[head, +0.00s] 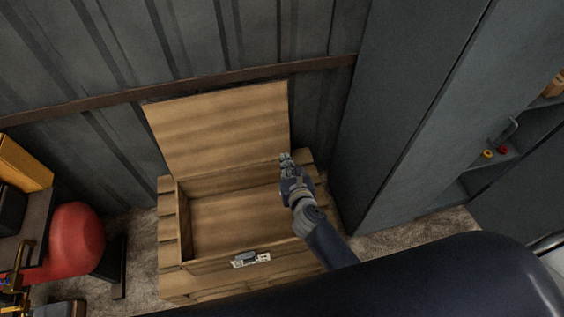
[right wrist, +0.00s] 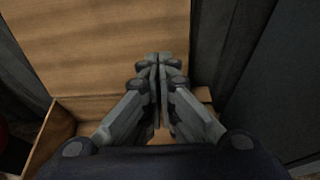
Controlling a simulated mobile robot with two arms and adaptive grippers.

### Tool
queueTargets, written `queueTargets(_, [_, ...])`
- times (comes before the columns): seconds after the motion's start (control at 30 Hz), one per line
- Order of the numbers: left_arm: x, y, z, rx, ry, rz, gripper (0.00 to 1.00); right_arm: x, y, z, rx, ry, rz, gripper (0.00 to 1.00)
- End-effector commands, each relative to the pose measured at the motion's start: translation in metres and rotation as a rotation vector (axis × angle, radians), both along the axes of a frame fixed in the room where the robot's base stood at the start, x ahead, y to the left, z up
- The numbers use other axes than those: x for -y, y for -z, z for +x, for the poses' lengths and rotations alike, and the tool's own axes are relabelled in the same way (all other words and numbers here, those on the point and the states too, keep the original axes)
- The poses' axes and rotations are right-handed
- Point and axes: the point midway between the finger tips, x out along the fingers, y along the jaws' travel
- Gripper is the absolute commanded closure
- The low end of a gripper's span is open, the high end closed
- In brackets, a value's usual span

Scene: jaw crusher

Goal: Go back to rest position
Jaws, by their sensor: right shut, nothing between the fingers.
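My right gripper (head: 286,160) is shut and empty. In the head view it is over the right side of an open wooden crate (head: 170,235), near the raised lid (head: 215,125). The lid leans back toward the wall. In the right wrist view my right gripper (right wrist: 157,62) has its fingers pressed together in front of the lid (right wrist: 95,45). The crate floor shows bare in the head view. My left gripper is not in view.
A tall grey cabinet (head: 400,120) stands close on the right of the crate. A red rounded tank (head: 75,240) stands on the left. A corrugated metal wall (head: 200,40) is behind. A metal latch (head: 250,259) is on the crate's front edge.

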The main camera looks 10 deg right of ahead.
Motion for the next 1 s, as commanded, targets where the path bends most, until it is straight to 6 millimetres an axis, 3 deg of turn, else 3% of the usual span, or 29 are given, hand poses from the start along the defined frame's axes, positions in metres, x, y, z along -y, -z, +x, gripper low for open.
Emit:
queueTargets(0.17, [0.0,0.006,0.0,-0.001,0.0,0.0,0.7,0.004,0.009,-0.019,-0.001,0.001,0.001,1.0])
queueTargets(0.4, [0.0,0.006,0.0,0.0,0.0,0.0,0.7,0.004,0.009,-0.022,0.001,0.0,0.0,1.0])
queueTargets(0.57, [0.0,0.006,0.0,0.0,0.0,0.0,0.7,-0.004,-0.012,-0.02,0.069,-0.075,-0.078,1.0])
queueTargets(0.67, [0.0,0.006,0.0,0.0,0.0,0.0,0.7,-0.022,-0.05,-0.021,0.194,-0.224,-0.244,1.0])
queueTargets(0.8, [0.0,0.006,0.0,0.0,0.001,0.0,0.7,-0.063,-0.103,-0.043,0.41,-0.521,-0.611,1.0])
queueTargets(0.9, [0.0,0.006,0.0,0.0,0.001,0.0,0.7,-0.09,-0.121,-0.07,0.536,-0.738,-0.901,1.0])
queueTargets(1.0, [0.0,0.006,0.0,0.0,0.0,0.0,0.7,-0.107,-0.12,-0.102,0.624,-0.962,-1.195,1.0])
